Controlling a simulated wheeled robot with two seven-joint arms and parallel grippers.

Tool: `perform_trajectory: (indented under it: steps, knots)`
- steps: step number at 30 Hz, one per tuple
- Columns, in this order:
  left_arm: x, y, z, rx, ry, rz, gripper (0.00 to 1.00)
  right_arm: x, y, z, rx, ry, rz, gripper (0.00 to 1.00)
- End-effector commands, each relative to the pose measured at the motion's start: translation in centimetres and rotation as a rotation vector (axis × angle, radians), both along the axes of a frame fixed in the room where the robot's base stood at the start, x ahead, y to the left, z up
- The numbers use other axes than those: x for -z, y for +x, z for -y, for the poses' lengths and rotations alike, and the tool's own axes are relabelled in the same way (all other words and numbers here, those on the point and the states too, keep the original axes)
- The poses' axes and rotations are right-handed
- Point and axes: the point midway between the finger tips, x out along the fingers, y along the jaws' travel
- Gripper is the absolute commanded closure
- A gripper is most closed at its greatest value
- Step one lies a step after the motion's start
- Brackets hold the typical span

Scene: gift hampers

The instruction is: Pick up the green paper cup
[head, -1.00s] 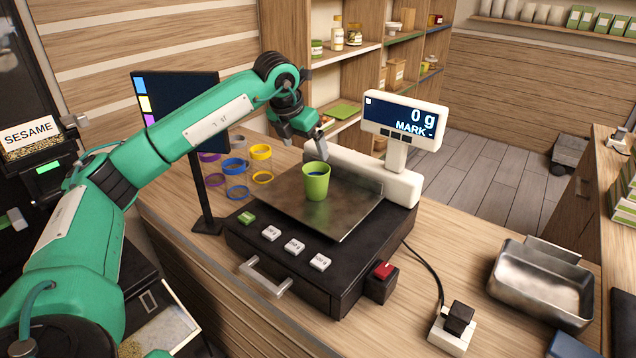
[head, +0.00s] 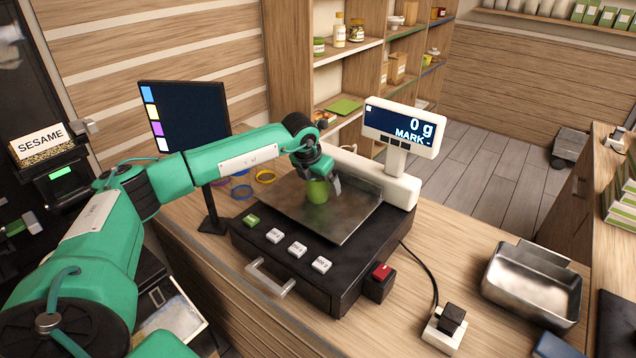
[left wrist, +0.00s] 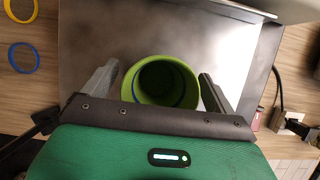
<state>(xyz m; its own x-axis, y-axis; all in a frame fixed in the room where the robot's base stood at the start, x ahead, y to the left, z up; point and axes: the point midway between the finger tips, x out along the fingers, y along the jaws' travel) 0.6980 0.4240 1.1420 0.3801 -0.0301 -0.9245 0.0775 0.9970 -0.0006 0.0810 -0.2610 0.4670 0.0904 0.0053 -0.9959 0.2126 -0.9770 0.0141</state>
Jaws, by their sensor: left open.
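The green paper cup (head: 317,192) stands upright on the metal plate of the scale (head: 345,228). In the left wrist view the cup (left wrist: 190,88) is seen from above, its mouth facing the camera. My left gripper (head: 322,182) is at the cup, open, with one finger on each side of it. The gripper partly hides the cup in the head view. My right gripper is not in view.
The scale display (head: 402,127) reads 0 g and stands right of the plate. A dark monitor (head: 187,115) stands to the left. A metal tray (head: 532,285) sits at the right of the counter.

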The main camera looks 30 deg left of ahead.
Motion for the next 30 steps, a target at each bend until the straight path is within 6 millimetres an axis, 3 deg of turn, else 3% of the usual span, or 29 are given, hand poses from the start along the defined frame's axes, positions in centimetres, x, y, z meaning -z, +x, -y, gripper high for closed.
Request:
perform_trajectory:
  steps: [8,15,16,30]
  knots:
    - [0.36,0.15,0.01,0.001,0.000,0.002,0.09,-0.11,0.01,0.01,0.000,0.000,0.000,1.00]
    - [0.34,0.14,0.00,0.001,0.000,0.001,0.54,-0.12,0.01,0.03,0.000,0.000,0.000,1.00]
    - [0.34,0.14,0.00,0.001,0.000,0.001,0.57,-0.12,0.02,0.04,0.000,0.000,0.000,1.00]
    - [-0.14,0.17,-0.01,0.000,0.000,0.002,0.61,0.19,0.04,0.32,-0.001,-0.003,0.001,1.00]
